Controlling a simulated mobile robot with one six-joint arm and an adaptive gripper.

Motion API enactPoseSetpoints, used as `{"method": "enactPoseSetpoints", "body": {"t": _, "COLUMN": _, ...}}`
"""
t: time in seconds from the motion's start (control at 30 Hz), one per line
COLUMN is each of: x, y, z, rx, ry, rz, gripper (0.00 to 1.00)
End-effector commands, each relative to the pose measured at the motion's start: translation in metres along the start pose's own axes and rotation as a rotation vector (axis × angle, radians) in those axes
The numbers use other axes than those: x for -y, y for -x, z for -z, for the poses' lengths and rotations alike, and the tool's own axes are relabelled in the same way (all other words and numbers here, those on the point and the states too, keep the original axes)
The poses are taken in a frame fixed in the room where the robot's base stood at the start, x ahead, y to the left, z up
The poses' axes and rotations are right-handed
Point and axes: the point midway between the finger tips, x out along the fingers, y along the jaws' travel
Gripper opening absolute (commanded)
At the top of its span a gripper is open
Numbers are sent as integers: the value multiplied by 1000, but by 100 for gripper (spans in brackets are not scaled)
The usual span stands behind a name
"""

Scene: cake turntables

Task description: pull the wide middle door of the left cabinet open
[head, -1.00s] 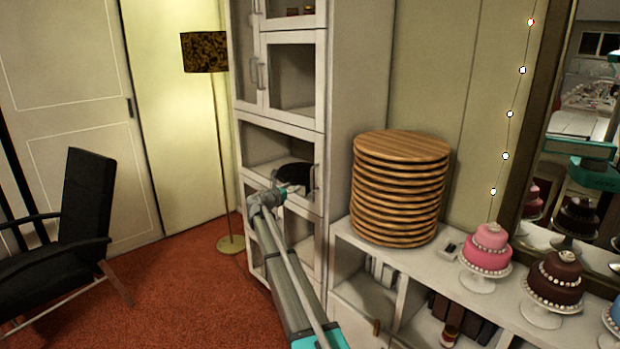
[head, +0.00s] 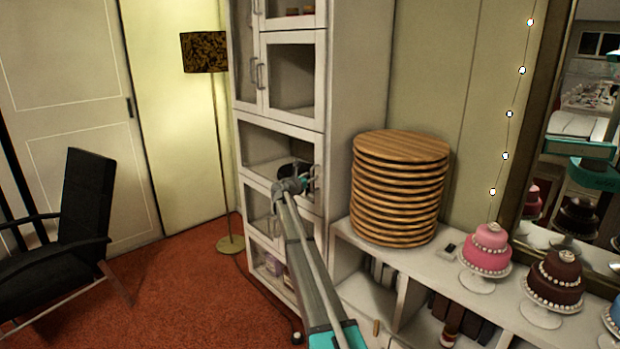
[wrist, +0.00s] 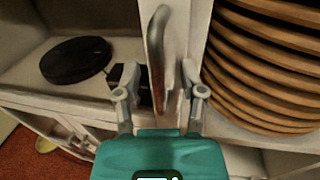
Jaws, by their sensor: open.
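The left cabinet (head: 357,100) is a tall white unit with glass-paned doors. Its wide middle door (head: 275,132) looks shut in the head view, with my gripper (head: 307,183) at its right side. The door's curved metal handle (wrist: 158,50) stands upright in the wrist view, on the white door frame (wrist: 178,45). My gripper (wrist: 160,93) is open, with one grey finger on each side of the handle's lower part. I cannot tell whether either finger touches it. A black round turntable (wrist: 75,60) shows behind the glass.
A stack of round wooden boards (head: 400,190) stands close to the right on a low white shelf unit (head: 460,262). Cakes on stands, one pink (head: 486,256), are farther right. A black chair (head: 85,215) and floor lamp (head: 220,140) are left; red carpet (head: 190,285) lies open between.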

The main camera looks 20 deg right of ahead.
Motion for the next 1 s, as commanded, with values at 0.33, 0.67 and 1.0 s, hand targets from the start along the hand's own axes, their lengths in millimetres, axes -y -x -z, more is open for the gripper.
{"method": "enactPoseSetpoints", "body": {"t": 0.33, "x": 0, "y": -12, "z": 0, "rx": 0, "ry": 0, "rz": -1, "gripper": 52}}
{"method": "enactPoseSetpoints", "body": {"t": 0.67, "x": 0, "y": -11, "z": 0, "rx": 0, "ry": 0, "rz": -1, "gripper": 25}}
{"method": "enactPoseSetpoints", "body": {"t": 1.0, "x": 1, "y": -12, "z": 0, "rx": 0, "ry": 0, "rz": 2, "gripper": 0}}
